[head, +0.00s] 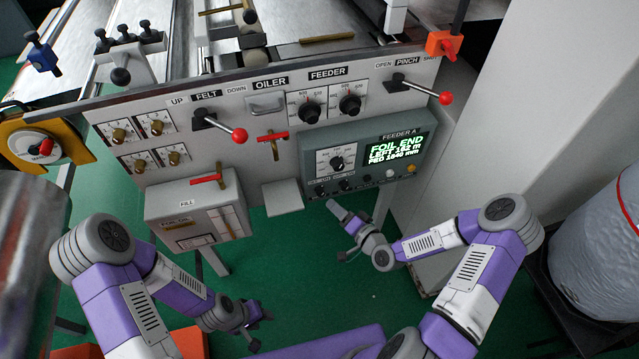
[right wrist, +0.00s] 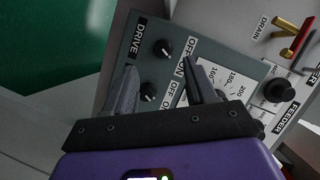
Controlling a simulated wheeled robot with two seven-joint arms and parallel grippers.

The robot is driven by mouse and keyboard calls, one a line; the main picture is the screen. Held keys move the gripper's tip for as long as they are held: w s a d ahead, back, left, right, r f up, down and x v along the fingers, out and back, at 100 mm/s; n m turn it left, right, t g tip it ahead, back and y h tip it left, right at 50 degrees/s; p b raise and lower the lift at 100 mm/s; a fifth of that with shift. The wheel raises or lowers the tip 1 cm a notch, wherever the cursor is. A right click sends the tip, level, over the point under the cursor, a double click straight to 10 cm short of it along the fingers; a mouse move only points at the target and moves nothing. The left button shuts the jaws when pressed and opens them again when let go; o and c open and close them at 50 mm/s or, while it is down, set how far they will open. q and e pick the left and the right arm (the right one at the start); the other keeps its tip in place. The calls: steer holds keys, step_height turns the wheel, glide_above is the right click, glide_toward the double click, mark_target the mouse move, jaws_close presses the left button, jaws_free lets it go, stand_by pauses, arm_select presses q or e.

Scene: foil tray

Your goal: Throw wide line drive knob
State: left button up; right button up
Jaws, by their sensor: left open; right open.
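The grey control box (head: 318,155) labelled FEEDER A carries a dial, a lit screen and small black knobs along its lower edge. In the right wrist view, two small black knobs, one upper (right wrist: 163,48) and one lower (right wrist: 148,92), sit by OFF/ON lettering and the word DRIVE. No "wide line" wording is readable, so I cannot tell which is the wide line drive knob. My right gripper (head: 342,212) is open below the box; in its wrist view its fingertips (right wrist: 158,75) point towards the knobs, holding nothing. My left gripper (head: 258,328) is open and empty, low over the floor.
Red-ball levers marked FELT (head: 238,135) and PINCH (head: 445,98) stick out from the machine panel. A fill box (head: 165,208) with a red handle projects at left. A pale machine wall (head: 510,100) stands right. Green floor (head: 300,280) is open below.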

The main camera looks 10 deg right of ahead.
mark_target(323, 195)
steer(key=b+x, duration=0.2)
steer(key=x, duration=0.4)
steer(key=shift+w+r, duration=0.15)
steer(key=shift+w+a, duration=0.2)
steer(key=shift+w, duration=0.25)
steer(key=shift+c, duration=0.2)
steer(key=c, duration=1)
